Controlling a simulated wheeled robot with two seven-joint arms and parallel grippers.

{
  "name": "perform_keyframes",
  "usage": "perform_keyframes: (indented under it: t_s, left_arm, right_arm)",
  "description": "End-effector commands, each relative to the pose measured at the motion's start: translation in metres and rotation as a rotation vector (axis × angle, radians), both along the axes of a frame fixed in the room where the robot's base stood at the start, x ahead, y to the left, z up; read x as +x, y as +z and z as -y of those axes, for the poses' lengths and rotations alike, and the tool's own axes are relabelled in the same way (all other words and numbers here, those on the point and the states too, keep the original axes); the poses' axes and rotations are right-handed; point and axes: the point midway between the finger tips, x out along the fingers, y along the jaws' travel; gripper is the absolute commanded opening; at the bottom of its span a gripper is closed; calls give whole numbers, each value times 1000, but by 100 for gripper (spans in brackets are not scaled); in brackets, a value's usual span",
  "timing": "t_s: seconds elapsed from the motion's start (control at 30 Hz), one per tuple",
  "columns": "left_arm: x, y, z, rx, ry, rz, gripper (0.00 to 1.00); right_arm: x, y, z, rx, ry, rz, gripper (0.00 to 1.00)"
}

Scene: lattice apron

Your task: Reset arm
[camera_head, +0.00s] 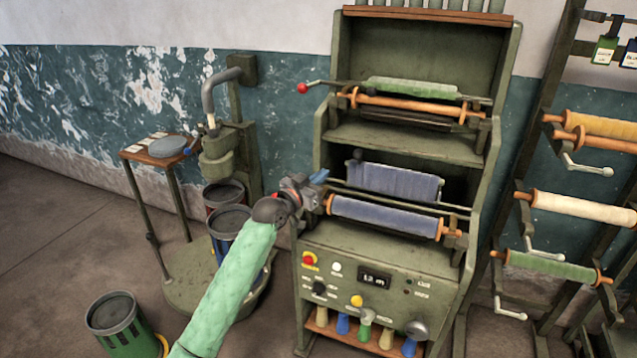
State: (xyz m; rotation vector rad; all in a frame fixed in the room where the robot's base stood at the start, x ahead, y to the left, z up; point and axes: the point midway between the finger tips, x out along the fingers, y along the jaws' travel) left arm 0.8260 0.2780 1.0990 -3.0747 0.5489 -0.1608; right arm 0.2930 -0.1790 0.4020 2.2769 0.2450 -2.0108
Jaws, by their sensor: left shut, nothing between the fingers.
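My left arm, in a pale green sleeve, comes in from the bottom left in the head view. My left gripper (312,186) is shut and empty. It is in front of the left side of the green machine (340,240), near the left end of the blue roller (385,216). A small blue piece shows at the gripper's tip; I cannot tell whether it touches the machine. My right gripper is not in view.
Below the rollers is a control panel (375,280) with knobs and a display. At left stand a small table (150,157), bins (225,222) and a green bin (122,325). A rack with rollers (585,208) stands at right. Floor at far left is clear.

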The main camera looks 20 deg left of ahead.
Motion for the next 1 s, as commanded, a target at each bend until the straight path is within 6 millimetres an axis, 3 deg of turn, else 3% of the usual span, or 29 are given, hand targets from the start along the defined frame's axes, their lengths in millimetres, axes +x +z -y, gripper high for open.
perform_keyframes:
  t_s: [0.33, 0.47, 0.57, 0.73, 0.87, 1.0]
  left_arm:
    - [-7, -2, -3, -20, -4, -17, 0]
    - [-5, -19, -4, -16, 2, -103, 0]
    - [3, -54, -15, 33, 49, -215, 0]
    - [13, -137, -26, 120, 144, -423, 0]
    - [-3, -214, -25, 171, 195, -574, 0]
    - [-34, -296, -19, 219, 231, -718, 0]
  right_arm:
    - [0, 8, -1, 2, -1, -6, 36]
    - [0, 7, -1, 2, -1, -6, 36]
    - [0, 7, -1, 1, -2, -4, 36]
    - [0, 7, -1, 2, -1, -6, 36]
    - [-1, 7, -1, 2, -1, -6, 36]
    - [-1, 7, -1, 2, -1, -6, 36]
